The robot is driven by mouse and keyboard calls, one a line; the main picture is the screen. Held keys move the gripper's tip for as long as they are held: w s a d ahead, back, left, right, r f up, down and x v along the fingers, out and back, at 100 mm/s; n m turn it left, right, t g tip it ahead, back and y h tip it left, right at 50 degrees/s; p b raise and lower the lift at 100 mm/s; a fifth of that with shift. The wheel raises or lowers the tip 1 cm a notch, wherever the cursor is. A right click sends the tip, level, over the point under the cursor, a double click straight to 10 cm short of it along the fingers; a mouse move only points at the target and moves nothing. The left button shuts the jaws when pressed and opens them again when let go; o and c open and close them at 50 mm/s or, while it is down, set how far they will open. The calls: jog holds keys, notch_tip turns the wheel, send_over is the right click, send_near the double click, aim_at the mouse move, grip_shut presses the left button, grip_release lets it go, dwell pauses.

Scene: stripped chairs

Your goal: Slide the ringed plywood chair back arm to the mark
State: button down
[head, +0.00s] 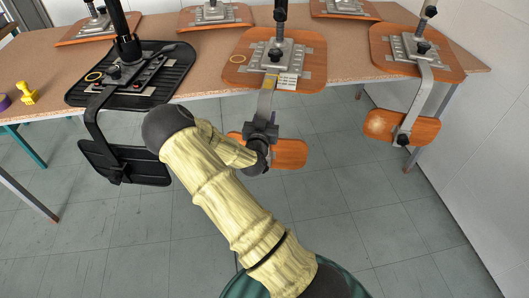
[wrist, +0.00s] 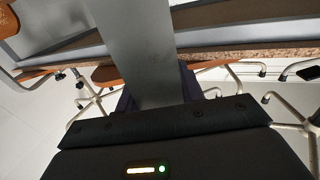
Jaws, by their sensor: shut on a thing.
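My gripper (head: 262,130) is shut on the back arm, just above the backrest. In the wrist view the arm (wrist: 140,50) runs as a wide grey strip down between my fingers. A small yellow patch (head: 270,77) shows near the arm's upper end; I cannot tell if it is the mark.
Another plywood chair (head: 420,60) is at right. More chairs stand behind on the table (head: 200,85). The floor in front is clear.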

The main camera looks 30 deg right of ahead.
jog(key=shift+v, duration=1.05)
jog(key=c, duration=0.6)
grip_release()
jog(key=v, duration=0.6)
